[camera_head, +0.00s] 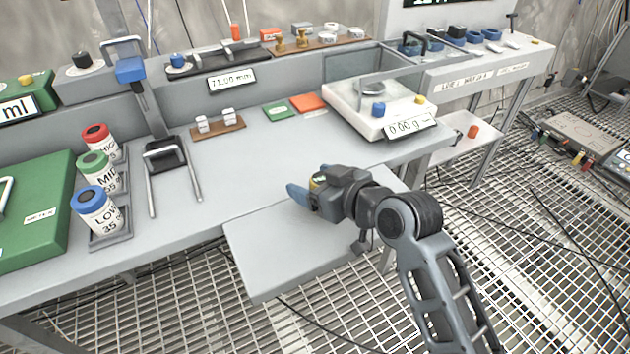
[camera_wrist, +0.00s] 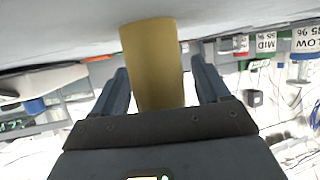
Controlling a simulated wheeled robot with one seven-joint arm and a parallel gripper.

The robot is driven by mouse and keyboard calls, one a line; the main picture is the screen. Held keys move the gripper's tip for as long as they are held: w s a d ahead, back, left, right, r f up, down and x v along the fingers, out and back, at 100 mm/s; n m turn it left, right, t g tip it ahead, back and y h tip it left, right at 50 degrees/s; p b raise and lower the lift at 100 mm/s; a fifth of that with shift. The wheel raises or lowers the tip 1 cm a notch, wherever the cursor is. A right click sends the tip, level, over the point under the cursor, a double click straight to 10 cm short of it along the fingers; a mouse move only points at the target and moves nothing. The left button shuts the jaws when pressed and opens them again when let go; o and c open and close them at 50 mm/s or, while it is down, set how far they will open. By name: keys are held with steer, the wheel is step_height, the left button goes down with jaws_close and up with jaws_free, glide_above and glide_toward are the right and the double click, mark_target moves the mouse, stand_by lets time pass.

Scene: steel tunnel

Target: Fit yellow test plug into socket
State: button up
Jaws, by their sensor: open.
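A mustard-yellow cylinder, seemingly the yellow test plug (camera_wrist: 153,60), stands between the two fingers in the wrist view. It is nearer the picture-left finger, with a visible gap on the right. My gripper (camera_wrist: 160,88) is open around it. In the head view my gripper (camera_head: 298,190) is low over the front of the grey bench, by the pull-out shelf, its blue fingers pointing left. The plug is not seen there, probably hidden behind the gripper. I cannot tell whether it touches the surface. I cannot pick out the socket in either view.
The pull-out shelf (camera_head: 290,255) is bare. On the bench stand labelled bottles (camera_head: 96,212), a wire stand (camera_head: 168,160), a small wooden block tray (camera_head: 217,127) and a scale (camera_head: 370,110). A grey box (camera_head: 590,135) with coloured connectors sits on the grating at right.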

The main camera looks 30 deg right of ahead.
steer(key=v, duration=1.2)
steer(key=s+f+m+h, duration=0.1)
steer(key=s+f, duration=0.2)
steer(key=s, duration=0.4)
steer(key=s+f+m+h, duration=0.2)
steer(key=s+f, duration=0.1)
steer(key=s, duration=0.4)
steer(key=s+a+r+t, duration=0.1)
steer(key=s+r, duration=0.1)
steer(key=s, duration=0.6)
steer(key=s+a+r, duration=0.1)
steer(key=s+r, duration=0.1)
steer(key=s, duration=0.5)
steer(key=shift+s+r+t, duration=0.25)
steer(key=shift+s+t, duration=0.15)
